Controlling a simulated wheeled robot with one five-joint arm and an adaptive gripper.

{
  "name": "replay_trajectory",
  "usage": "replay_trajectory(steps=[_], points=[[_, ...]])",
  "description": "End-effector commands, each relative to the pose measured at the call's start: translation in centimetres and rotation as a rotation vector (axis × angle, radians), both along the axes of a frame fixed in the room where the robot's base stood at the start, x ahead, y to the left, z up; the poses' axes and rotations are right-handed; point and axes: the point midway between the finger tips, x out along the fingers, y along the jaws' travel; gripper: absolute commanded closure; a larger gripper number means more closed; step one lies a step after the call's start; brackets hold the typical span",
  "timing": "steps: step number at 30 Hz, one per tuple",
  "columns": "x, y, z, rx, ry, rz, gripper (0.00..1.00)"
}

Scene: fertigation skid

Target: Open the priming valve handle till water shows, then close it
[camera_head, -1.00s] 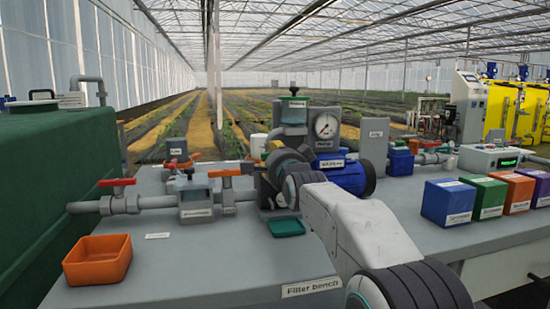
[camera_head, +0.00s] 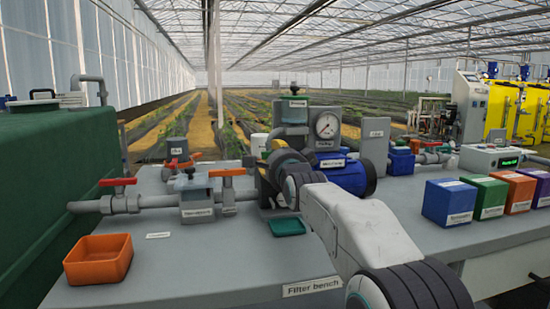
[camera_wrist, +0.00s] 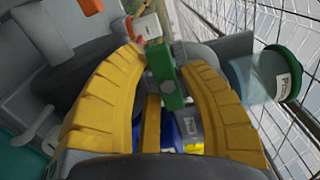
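The green priming valve handle (camera_wrist: 166,78) stands between the two yellow fingers of my gripper (camera_wrist: 166,62) in the wrist view. The fingers lie close along both sides of it; whether they press on it I cannot tell. The priming pot (camera_wrist: 258,77) with its green lid (camera_wrist: 285,73) is to the right of my gripper in that view. In the head view the pot (camera_head: 293,113) sits on top of the pump assembly. My gripper (camera_head: 268,172) is at the pump's near left side there, and my arm hides the handle. No water is clearly visible.
A pressure gauge (camera_head: 326,125) and blue motor (camera_head: 340,174) stand right of my gripper. Red (camera_head: 118,182) and orange (camera_head: 227,172) valve handles are left on the pipe. An orange tray (camera_head: 97,262), a small green tray (camera_head: 287,227) and coloured boxes (camera_head: 449,202) rest on the bench.

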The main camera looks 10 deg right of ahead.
Motion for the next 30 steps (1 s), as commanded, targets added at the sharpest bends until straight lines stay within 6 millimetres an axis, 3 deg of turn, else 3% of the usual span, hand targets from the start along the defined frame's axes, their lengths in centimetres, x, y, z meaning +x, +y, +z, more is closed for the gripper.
replay_trajectory(steps=[6,17,23,30], points=[[0.0,0.0,0.1,-0.002,-0.001,0.000,0.47],[-0.6,0.0,0.2,-0.003,-0.003,0.000,0.47],[-2.7,0.0,0.2,-0.003,-0.004,0.000,0.47],[-6.4,0.0,0.1,-0.003,-0.003,0.000,0.47]])
